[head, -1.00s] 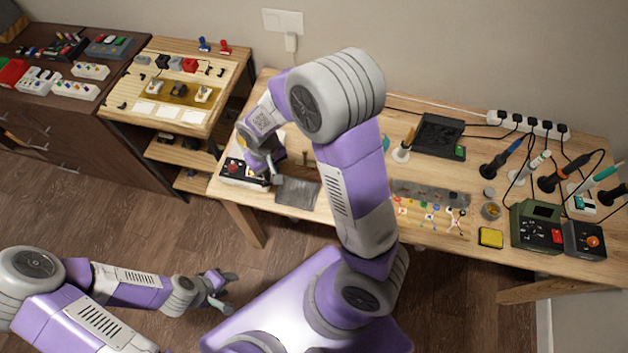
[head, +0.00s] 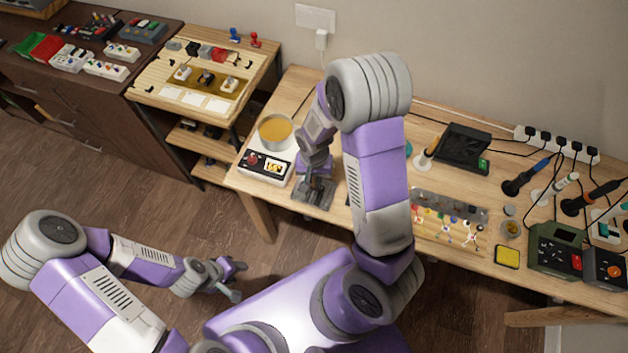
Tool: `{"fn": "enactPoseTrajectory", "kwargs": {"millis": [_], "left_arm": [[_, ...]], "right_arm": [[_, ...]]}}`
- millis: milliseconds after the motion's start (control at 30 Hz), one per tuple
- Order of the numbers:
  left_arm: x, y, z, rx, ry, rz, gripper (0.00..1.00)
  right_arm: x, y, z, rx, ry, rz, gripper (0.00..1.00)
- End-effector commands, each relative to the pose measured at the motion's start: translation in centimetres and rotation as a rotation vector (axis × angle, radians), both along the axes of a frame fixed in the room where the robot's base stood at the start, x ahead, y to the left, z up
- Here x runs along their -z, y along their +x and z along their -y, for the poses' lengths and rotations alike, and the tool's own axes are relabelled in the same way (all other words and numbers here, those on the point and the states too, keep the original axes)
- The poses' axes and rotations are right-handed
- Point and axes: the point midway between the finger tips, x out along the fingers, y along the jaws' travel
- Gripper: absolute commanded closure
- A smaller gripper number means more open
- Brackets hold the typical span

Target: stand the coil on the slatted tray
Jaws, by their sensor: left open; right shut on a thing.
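My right gripper (head: 314,187) points down over a flat grey square tray (head: 322,203) near the bench's front edge. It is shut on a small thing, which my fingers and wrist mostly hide. I take this to be the coil, but its shape and whether it touches the tray cannot be told. The tray's slats are too small to make out. My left gripper (head: 236,282) is open and empty, low over the floor in front of the bench.
A white box with a red knob (head: 264,166) and a round amber-topped pot (head: 275,131) stand left of the tray. A grey rack with small coloured parts (head: 449,206), a yellow sponge (head: 507,256) and soldering stations (head: 556,247) stand to the right. My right arm hides the bench between.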

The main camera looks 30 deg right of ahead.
Motion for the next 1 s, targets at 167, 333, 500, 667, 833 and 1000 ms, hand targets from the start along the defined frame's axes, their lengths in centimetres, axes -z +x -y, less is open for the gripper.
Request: {"fn": "enactPoseTrajectory", "kwargs": {"millis": [167,333,500,667,833,1000], "left_arm": [[0.5,0.0,0.0,0.0,0.0,0.0,0.53],[0.4,0.0,0.0,0.0,0.0,0.0,0.53],[0.8,0.0,0.0,0.0,0.0,0.0,0.53],[0.7,0.0,0.0,0.0,0.0,0.0,0.53],[0.7,0.0,0.0,0.0,0.0,0.0,0.53],[0.4,0.0,0.0,0.0,0.0,0.0,0.53]], "right_arm": [[1.9,0.0,0.0,-0.001,0.0,0.0,1.0],[1.8,0.0,0.0,-0.001,0.0,0.001,1.0],[2.2,0.0,0.0,-0.001,0.0,0.0,0.8],[2.1,0.0,0.0,-0.001,0.0,0.0,0.56],[2.1,0.0,0.0,-0.001,0.0,0.0,0.56],[1.8,0.0,0.0,-0.001,0.0,0.0,0.56]]}}
